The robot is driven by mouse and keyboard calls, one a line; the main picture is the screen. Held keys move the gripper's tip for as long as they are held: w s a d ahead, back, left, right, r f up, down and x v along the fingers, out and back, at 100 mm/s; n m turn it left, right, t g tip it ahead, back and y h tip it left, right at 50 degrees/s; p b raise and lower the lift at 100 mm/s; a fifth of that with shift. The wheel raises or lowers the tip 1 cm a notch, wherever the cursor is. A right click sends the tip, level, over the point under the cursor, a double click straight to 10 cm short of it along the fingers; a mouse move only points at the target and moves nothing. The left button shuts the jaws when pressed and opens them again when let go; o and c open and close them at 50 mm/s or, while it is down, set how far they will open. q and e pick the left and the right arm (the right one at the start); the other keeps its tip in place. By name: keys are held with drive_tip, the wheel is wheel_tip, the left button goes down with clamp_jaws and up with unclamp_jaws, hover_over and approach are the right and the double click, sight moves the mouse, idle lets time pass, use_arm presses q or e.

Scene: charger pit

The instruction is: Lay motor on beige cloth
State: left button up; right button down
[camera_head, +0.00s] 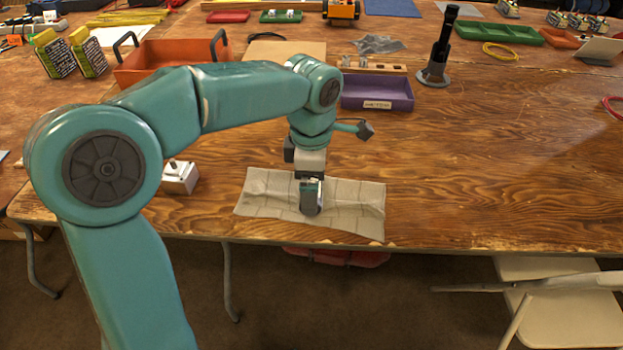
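The beige cloth (360,198) lies a little rumpled near the table's front edge, its front corner reaching that edge. My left gripper (311,184) points straight down over the middle of the cloth. A small silver and dark rounded piece (311,202), which looks like the motor, shows at its fingertips. The fingers appear shut on it. It is low over the cloth, and I cannot tell whether it touches it. My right gripper is not in view.
A small white box (179,177) stands left of the cloth. Behind are a purple tray (377,92), an orange tray (170,60) and a black post on a grey base (433,76). The table right of the cloth is clear. A folding chair (565,300) stands in front.

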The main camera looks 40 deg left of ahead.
use_arm(q)
wheel_tip(320, 180, up, 13)
drive_tip(key=p, duration=0.4)
drive_tip(key=shift+p, duration=0.4)
drive_tip(key=shift+r, duration=0.1)
